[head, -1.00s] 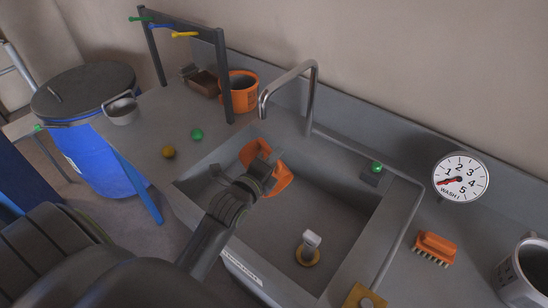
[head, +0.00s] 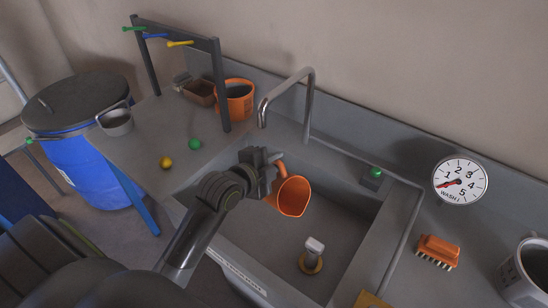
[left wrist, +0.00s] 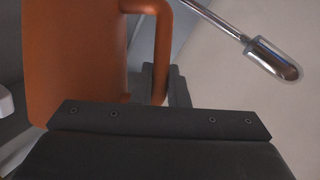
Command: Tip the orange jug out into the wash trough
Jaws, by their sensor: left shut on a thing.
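The orange jug (head: 291,197) is above the wash trough (head: 345,225), strongly tilted, with its mouth toward the lower right. No liquid shows leaving it, and its contents cannot be made out. My left gripper (head: 267,170) is shut on the jug's handle, over the trough's left part. In the left wrist view the jug's orange wall (left wrist: 75,55) fills the upper left, and its handle (left wrist: 162,50) runs down between the dark fingers (left wrist: 165,88). My right gripper is not in view.
A curved metal tap (head: 311,105) stands behind the trough; its spout also shows in the left wrist view (left wrist: 272,60). A white-topped plug (head: 313,250) stands on the trough floor. An orange tub (head: 235,100), rack (head: 217,75), brush (head: 437,252) and WASH dial (head: 460,182) are around it.

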